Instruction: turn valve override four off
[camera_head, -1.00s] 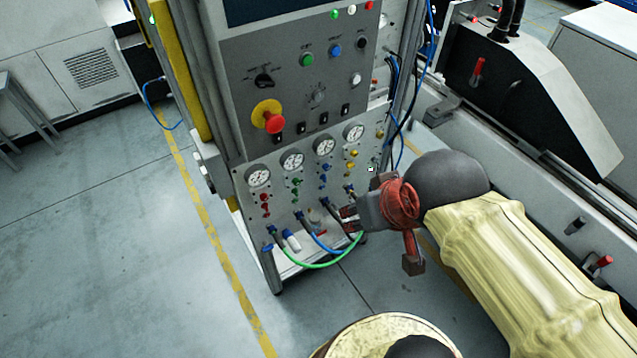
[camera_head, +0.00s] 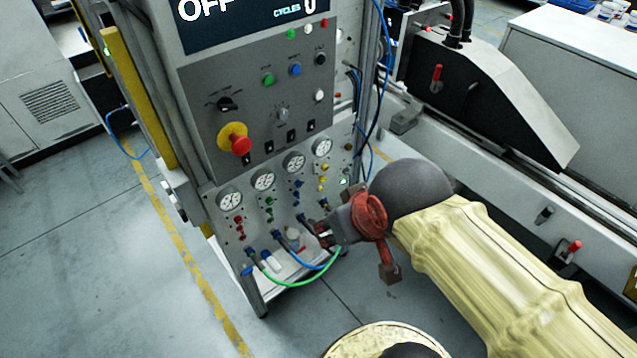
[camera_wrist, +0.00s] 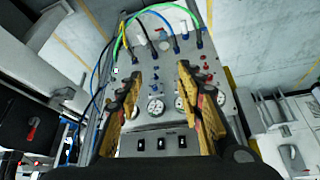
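The grey control panel (camera_head: 250,100) carries a row of small black rocker switches (camera_head: 291,136) above the pressure gauges. Which control is valve override four cannot be told, as the labels are too small to read. The wrist view shows part of the switch row (camera_wrist: 160,143), beyond the gauges; the rest is hidden behind my gripper. My gripper (camera_head: 318,232) is in front of the lower right of the panel, below the switches and near the hose fittings. In the wrist view my gripper (camera_wrist: 160,70) is open, its two fingers apart with nothing between them.
Blue and green hoses (camera_head: 295,283) loop from the lower fittings close to my gripper. A red mushroom button on a yellow base (camera_head: 238,143) sticks out at the panel's left. Pressure gauges (camera_head: 264,181) sit above coloured knobs. Clear floor (camera_head: 120,270) lies left.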

